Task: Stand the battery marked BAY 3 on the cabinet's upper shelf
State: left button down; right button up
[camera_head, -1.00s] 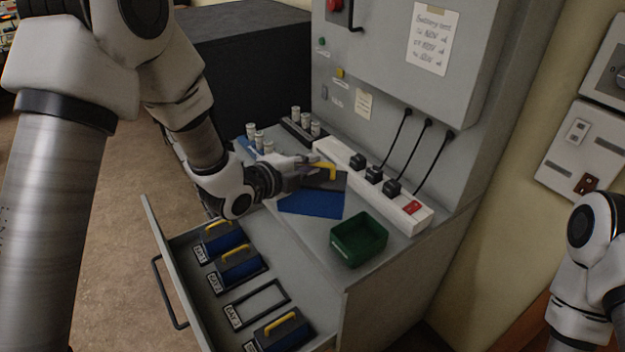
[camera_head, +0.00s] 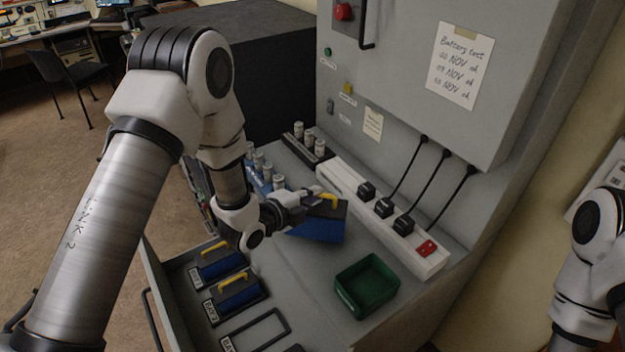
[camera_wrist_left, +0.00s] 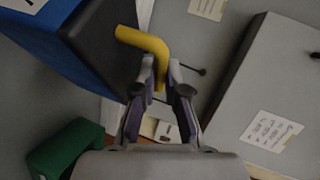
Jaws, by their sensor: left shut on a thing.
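My left gripper (camera_head: 312,197) is shut on the yellow handle of a blue battery (camera_head: 318,229) with a dark top. The battery is over the counter, between the power strip and the drawer; I cannot tell whether it touches the counter. In the left wrist view the battery (camera_wrist_left: 60,50) fills the upper left, its handle between my fingers (camera_wrist_left: 161,85); its white label is cut off. The drawer's empty frame (camera_head: 258,332) has a label partly cut off. The grey cabinet (camera_head: 400,60) stands above the counter; no shelf shows. My right gripper is out of view.
A green bin (camera_head: 366,286) stands on the counter, right of the battery. The white power strip (camera_head: 340,180) with black plugs and cables runs behind. Small cylinders (camera_head: 310,138) stand in racks at the back left. The open drawer holds other batteries (camera_head: 238,294) with yellow handles.

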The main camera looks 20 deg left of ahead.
pick_arm(q)
jog(key=shift+f, duration=0.55)
jog(key=shift+f, duration=0.1)
jog(key=c, duration=1.2)
grip_release()
jog(key=shift+s+f, duration=0.1)
jog(key=shift+s, duration=0.1)
